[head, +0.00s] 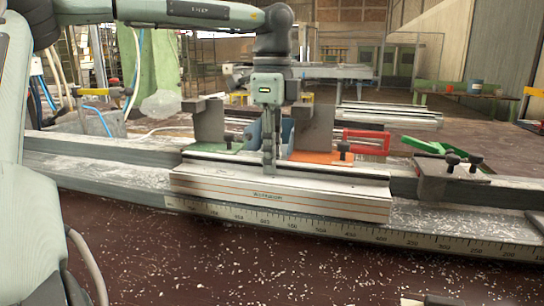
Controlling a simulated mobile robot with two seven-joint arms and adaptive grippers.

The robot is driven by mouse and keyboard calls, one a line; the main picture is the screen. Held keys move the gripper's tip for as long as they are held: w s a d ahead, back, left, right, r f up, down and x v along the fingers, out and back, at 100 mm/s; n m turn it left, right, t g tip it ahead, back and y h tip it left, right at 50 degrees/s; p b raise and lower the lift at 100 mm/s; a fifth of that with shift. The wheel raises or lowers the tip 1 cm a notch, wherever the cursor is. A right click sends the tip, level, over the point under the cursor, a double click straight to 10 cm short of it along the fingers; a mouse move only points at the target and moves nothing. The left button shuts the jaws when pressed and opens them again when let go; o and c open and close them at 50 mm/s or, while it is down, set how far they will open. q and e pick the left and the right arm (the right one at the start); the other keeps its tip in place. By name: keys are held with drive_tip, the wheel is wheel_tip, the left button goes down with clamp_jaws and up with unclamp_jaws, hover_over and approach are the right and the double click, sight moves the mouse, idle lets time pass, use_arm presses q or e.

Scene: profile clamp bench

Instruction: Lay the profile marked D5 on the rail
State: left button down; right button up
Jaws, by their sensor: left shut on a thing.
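A long pale profile (285,194) with thin brown lines and a small label on its front face lies lengthwise along the rail in the head view. I cannot read a D5 mark on it. The grey rail (100,176) runs across the picture, with a ruler scale (440,240) along its front. My left gripper (269,165) comes down from above and is shut on the profile near its middle. The profile is level with the rail, but I cannot tell whether it touches it. My right gripper is not in view.
A dark clamp block with knobs (450,172) sits on the rail at the right. Upright grey plates (311,126), a red clamp (366,141) and a green-handled part (428,145) stand behind the profile.

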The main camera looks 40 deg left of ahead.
use_arm(q)
drive_tip(key=shift+f+b, duration=0.25)
drive_tip(key=shift+b, duration=0.05)
drive_tip(key=c, duration=1.4)
unclamp_jaws()
drive_tip(key=shift+o, duration=0.2)
wheel_tip(320, 180, up, 12)
